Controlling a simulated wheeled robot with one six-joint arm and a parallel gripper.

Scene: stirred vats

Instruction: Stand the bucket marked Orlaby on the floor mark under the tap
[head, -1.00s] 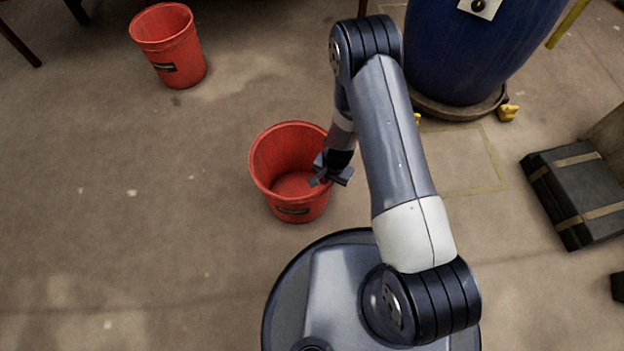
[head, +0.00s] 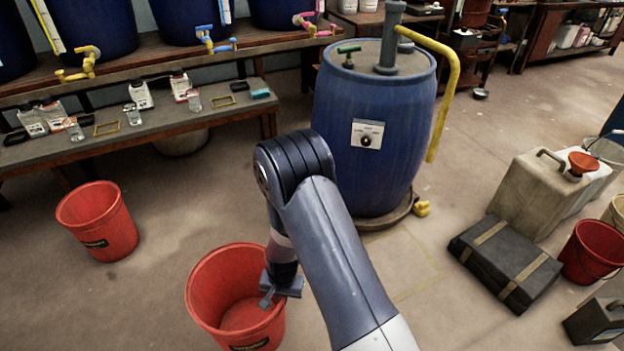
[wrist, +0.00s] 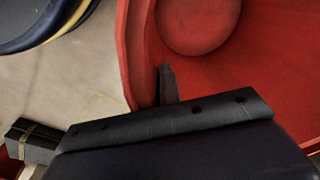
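A red bucket (head: 203,290) stands on the floor in front of me, upright and empty; its dark label (head: 250,344) is too small to read. A second red bucket (head: 108,232) stands further left, its label also unreadable. My gripper (head: 271,295) is at the right rim of the nearer bucket. In the wrist view, one finger (wrist: 166,84) is against the inner side of the bucket wall (wrist: 141,50); the other finger is hidden, so its closure is unclear. A faint yellow floor mark (head: 428,256) lies before a blue vat (head: 372,120), near its low yellow tap (head: 422,209).
A black case (head: 505,262) with tan straps lies right of the mark. Beyond it are a beige canister (head: 535,190) and a dark red bucket (head: 592,252). A bench (head: 200,112) with bottles runs along the back left. Floor between the nearer bucket and mark is partly behind my arm.

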